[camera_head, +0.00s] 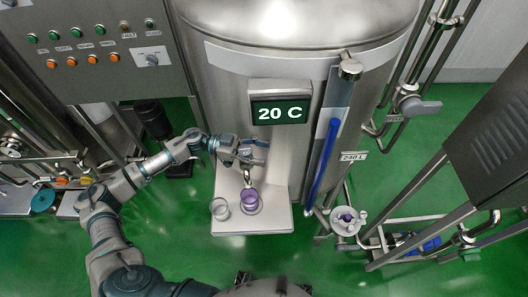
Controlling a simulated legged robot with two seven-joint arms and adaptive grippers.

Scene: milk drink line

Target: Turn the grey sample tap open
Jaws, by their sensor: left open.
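The sample tap (247,178) sticks out low on the front of the steel tank, with its spout pointing down over a small shelf. My left gripper (262,152) is open at the tap, just above the spout. It covers most of the tap's upper part, so I cannot tell how the handle is turned or whether the fingers touch it. A cup with purple in it (250,203) stands on the shelf (277,219) under the spout. A clear, empty-looking cup (220,209) stands to its left. My right gripper is not in view.
The steel tank (225,85) carries a display reading 20 C (280,112). A blue level tube (323,165) runs down to its right. A grey valve handle (420,107) sits on the right pipes. A control panel (95,45) stands upper left. Green floor is clear in front.

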